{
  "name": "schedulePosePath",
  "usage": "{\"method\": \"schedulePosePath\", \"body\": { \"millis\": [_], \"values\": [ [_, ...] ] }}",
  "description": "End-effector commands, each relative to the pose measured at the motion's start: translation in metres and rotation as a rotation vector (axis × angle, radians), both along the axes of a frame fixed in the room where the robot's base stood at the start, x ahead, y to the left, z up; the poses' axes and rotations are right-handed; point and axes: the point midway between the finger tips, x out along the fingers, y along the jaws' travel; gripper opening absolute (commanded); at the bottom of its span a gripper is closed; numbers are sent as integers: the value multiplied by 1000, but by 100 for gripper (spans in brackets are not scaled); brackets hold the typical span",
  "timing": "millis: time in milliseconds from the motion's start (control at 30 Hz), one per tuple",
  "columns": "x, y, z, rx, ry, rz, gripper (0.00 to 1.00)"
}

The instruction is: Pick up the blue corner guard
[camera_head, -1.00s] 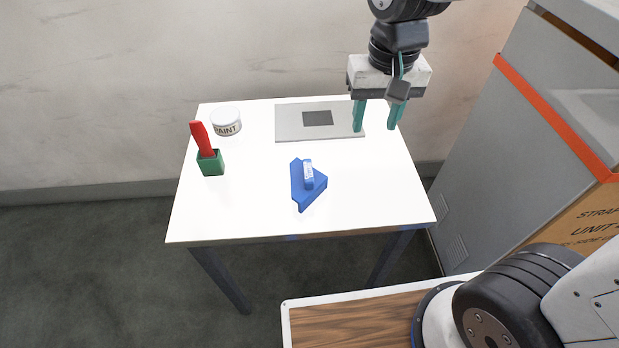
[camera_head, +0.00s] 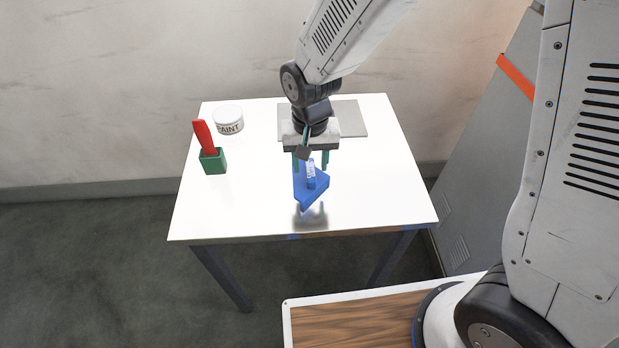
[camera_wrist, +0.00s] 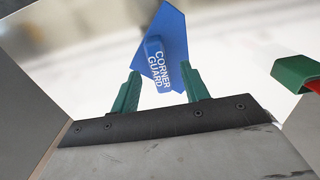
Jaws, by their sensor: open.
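The blue corner guard (camera_head: 311,190) lies on the white table, with a raised grip lettered "CORNER GUARD" on top. It also shows in the wrist view (camera_wrist: 174,38), just beyond the fingertips. My gripper (camera_head: 311,166) is open above the corner guard, its green fingers on either side of the raised grip in the head view. In the wrist view the fingers (camera_wrist: 163,80) are apart, with the lettered grip between and slightly beyond them. I cannot tell whether a finger touches it.
A green block holder (camera_head: 213,161) with a red-handled item (camera_head: 202,136) and a white paint tin (camera_head: 229,120) stand at the table's left. A grey plate (camera_head: 350,117) lies behind my gripper. The table's front right (camera_head: 385,195) is clear. A grey cabinet (camera_head: 470,170) stands at right.

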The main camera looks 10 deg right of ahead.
Motion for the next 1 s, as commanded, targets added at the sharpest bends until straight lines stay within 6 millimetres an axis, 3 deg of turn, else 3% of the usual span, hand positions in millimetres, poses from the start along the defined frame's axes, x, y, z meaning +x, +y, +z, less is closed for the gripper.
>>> {"method": "schedulePosePath", "body": {
  "millis": [100,367,500,533,1000],
  "values": [
    [0,0,-10,0,1,0,45],
    [0,0,-12,0,0,0,43],
    [0,0,-11,0,0,0,4],
    [0,0,-11,0,0,0,0],
    [0,-1,-5,1,-2,-1,0]
  ]
}}
